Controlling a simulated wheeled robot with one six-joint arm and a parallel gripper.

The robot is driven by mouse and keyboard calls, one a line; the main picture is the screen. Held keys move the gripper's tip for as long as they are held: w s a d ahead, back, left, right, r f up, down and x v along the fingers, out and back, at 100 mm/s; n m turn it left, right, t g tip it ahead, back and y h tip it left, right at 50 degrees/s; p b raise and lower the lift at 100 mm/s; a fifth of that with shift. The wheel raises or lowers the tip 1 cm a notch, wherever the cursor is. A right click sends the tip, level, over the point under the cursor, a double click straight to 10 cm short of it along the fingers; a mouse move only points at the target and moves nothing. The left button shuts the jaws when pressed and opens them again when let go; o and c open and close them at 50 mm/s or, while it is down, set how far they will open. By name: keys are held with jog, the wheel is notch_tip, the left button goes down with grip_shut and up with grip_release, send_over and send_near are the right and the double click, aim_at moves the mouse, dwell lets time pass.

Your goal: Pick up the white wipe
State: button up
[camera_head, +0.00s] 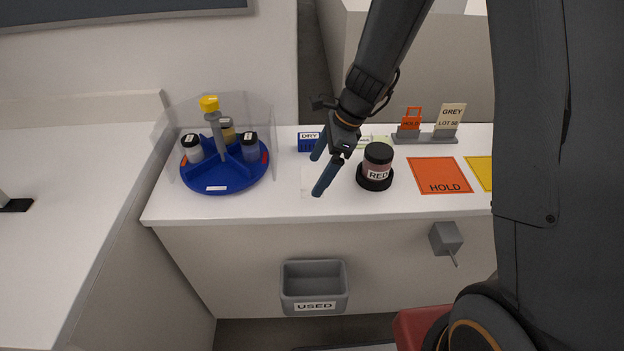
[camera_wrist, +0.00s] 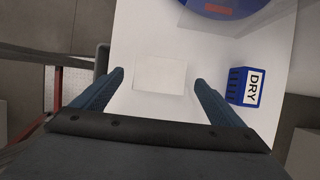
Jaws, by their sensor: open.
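The white wipe (camera_wrist: 159,76) is a pale square lying flat on the white counter, seen between my two fingers in the wrist view. In the head view it is a faint patch (camera_head: 308,181), partly covered by my fingers. My gripper (camera_head: 319,174) is open and empty above the counter, its blue fingers pointing down over the wipe. In the wrist view the fingertips of my gripper (camera_wrist: 159,75) lie to either side of the wipe, apart from it.
A blue DRY box (camera_head: 308,143) stands close behind my gripper. A RED jar (camera_head: 378,165) sits in a black holder to the right. A blue carousel (camera_head: 223,180) with jars and a clear shield is left. An orange HOLD mat (camera_head: 440,175) lies right; a grey USED bin (camera_head: 314,287) hangs in front.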

aim_at(315, 176)
jog(key=shift+x, duration=1.35)
jog(key=c, duration=1.2)
jog(key=shift+r, duration=0.1)
notch_tip(315, 176, up, 10)
jog(key=b, duration=0.1)
